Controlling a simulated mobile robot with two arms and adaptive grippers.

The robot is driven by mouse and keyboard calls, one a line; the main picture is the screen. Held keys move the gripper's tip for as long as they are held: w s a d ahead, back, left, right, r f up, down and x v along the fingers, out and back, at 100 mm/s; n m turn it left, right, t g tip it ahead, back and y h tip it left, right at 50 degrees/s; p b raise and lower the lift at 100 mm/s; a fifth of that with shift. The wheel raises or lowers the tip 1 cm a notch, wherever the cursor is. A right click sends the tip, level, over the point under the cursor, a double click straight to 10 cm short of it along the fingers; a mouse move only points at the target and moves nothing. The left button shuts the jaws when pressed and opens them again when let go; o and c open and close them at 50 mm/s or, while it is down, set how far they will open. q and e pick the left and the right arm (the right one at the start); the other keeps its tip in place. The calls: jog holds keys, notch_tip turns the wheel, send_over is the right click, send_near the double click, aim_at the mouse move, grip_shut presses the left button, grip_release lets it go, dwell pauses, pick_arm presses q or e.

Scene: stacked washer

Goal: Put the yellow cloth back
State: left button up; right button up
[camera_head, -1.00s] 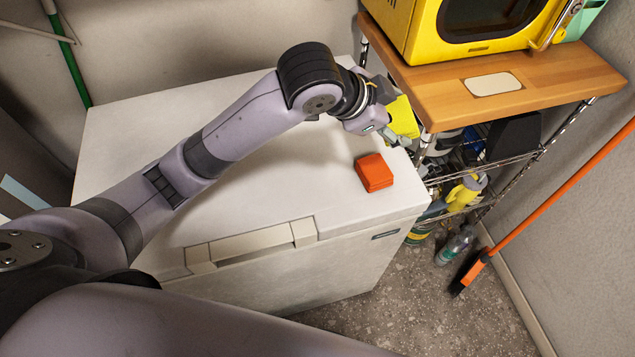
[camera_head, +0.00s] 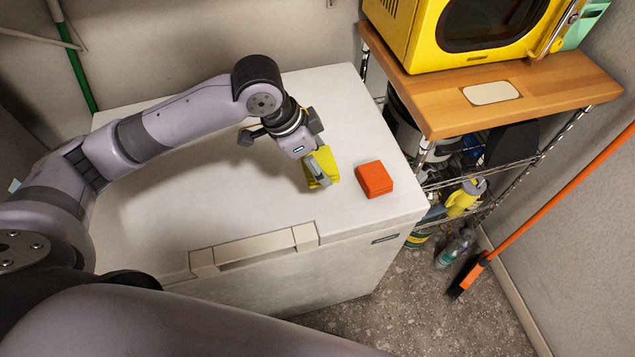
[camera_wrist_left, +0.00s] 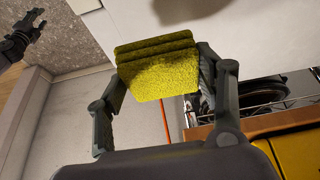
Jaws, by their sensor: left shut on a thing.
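A folded yellow cloth (camera_head: 322,166) is held in my left gripper (camera_head: 316,172) over the white chest freezer lid, just left of the orange cloth. In the left wrist view the folded yellow cloth (camera_wrist_left: 158,68) sits between the two fingers of the left gripper (camera_wrist_left: 157,85), which is shut on it. I cannot tell whether the cloth touches the lid. A folded orange cloth (camera_head: 374,179) lies flat on the lid near its right end. My right gripper (camera_wrist_left: 22,35) shows at the upper left of the left wrist view, with its fingers apart and empty.
The white chest freezer (camera_head: 150,215) has a mostly clear lid. At right stands a wire rack with a wooden top (camera_head: 540,90) bearing a yellow microwave (camera_head: 415,45). Bottles and a dark bin sit on its lower shelves. An orange-handled broom (camera_head: 530,215) leans at the right wall.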

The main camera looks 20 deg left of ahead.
pick_arm(q)
send_over(324, 192)
jog(key=a, duration=0.1)
jog(key=f, duration=0.3)
jog(key=s+f, duration=0.1)
jog(key=shift+a+f, duration=0.1)
jog(key=shift+f, duration=0.3)
notch_tip(324, 192, down, 4)
jog(key=shift+r, duration=0.25)
jog(key=shift+f, duration=0.25)
jog(key=o, duration=1)
jog(key=shift+o, duration=0.2)
pick_arm(e)
jog(key=shift+a+r, duration=0.25)
pick_arm(q)
jog(key=shift+r, duration=0.1)
pick_arm(e)
jog(key=shift+d, duration=0.1)
